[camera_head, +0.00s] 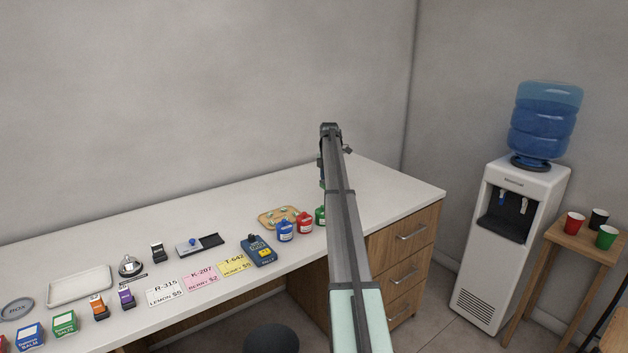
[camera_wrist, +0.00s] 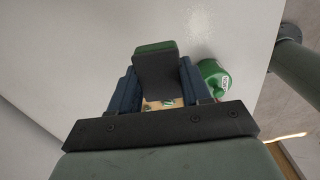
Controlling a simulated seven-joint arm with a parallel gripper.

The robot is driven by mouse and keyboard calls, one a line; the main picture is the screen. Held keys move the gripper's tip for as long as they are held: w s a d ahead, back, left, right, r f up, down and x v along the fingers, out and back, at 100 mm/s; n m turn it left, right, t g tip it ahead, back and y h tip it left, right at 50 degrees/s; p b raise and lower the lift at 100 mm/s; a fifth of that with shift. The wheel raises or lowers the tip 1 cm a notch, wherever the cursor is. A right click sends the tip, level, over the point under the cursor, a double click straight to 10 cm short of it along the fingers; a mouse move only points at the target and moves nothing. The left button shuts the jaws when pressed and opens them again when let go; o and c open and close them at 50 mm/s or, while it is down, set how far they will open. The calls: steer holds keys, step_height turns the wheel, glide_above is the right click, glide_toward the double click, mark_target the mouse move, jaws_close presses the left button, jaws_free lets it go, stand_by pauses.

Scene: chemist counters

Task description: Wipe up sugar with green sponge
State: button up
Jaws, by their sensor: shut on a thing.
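My gripper (camera_wrist: 158,84) is shut on the green sponge (camera_wrist: 155,47), a block with a green top edge and a dark broad face, held between two blue fingers in the wrist view. The sugar (camera_wrist: 199,22) shows as a pale speckled patch on the white counter (camera_wrist: 70,70), ahead and to the right of the sponge. I cannot tell whether the sponge touches the counter. In the head view my arm reaches over the counter's right part and hides most of the gripper and the sugar.
A green jar (camera_wrist: 214,78) stands right of my gripper, close to the fingers. Blue (camera_head: 285,231) and red (camera_head: 305,223) jars and a wooden tray (camera_head: 266,221) are left of my arm. A water cooler (camera_head: 512,230) stands beyond the counter's right end. The counter behind the tray is clear.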

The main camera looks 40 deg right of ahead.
steer(key=shift+s+d+f, duration=0.65)
steer(key=shift+s+f, duration=0.25)
steer(key=shift+s, duration=4.4)
steer(key=shift+n, duration=0.4)
steer(key=shift+f, duration=4.05)
steer(key=shift+w+r, duration=0.15)
steer(key=shift+w, duration=3.05)
steer(key=shift+s, duration=3.1)
steer(key=shift+s+a, duration=0.2)
steer(key=shift+a, duration=0.4)
steer(key=shift+w+d, duration=0.15)
steer(key=shift+w, duration=3.45)
steer(key=shift+s, duration=3.65)
step_height(320, 180, up, 8)
steer(key=shift+w, duration=0.15)
